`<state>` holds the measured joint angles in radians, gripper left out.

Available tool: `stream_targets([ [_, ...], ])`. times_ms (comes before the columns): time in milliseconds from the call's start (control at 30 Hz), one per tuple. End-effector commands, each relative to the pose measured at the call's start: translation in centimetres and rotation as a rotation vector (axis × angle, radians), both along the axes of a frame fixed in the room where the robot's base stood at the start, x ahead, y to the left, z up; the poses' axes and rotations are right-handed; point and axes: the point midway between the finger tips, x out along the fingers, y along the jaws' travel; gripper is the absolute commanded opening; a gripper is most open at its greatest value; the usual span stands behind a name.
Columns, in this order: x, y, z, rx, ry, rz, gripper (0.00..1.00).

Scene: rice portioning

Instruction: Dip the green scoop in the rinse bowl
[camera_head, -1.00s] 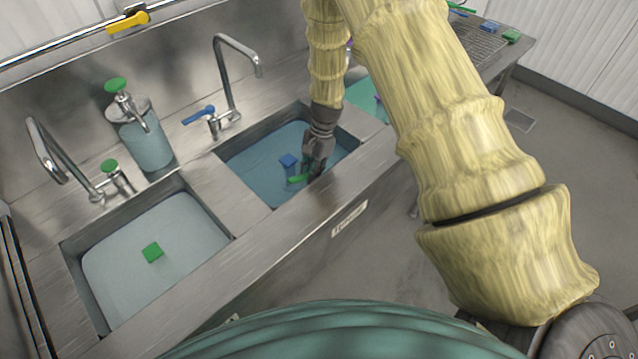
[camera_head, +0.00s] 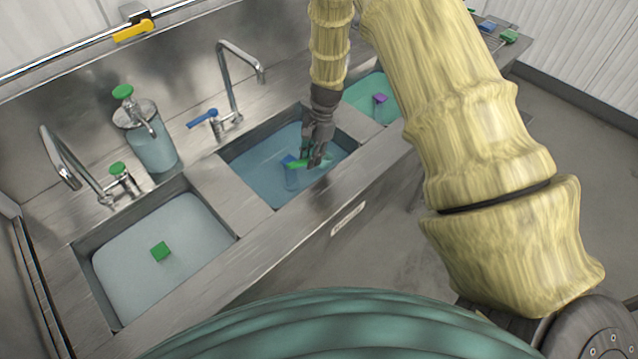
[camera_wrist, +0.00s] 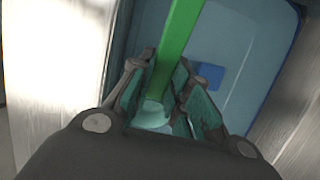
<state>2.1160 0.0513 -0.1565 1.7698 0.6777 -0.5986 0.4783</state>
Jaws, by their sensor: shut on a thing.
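My gripper (camera_head: 316,160) is shut on the green scoop (camera_head: 298,164), over the middle sink. In the wrist view the scoop's long green handle (camera_wrist: 181,35) runs up from between my fingers (camera_wrist: 158,95). The scoop's far end is out of that view. The middle sink holds a basin of blue water (camera_head: 262,170), which I take as the rinse bowl. In the head view the scoop crosses in front of a blue block (camera_head: 290,178) in that basin. I cannot tell whether the scoop touches the water.
The left basin (camera_head: 125,280) holds pale water and a green block (camera_head: 160,252). A teal basin (camera_head: 362,92) with a purple block (camera_head: 380,98) is on the right. Taps (camera_head: 234,80) and a soap dispenser (camera_head: 150,145) stand behind. The steel rim (camera_head: 300,208) lies close in front.

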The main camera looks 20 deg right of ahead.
Motion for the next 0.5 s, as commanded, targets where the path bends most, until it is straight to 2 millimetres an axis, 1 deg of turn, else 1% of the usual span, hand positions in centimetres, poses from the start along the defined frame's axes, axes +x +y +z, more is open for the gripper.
stream_targets([
  [33,0.0,0.0,0.7,0.0,0.0,0.0,0.0],
  [500,0.0,0.0,4.2,0.0,0.0,0.001,0.0],
])
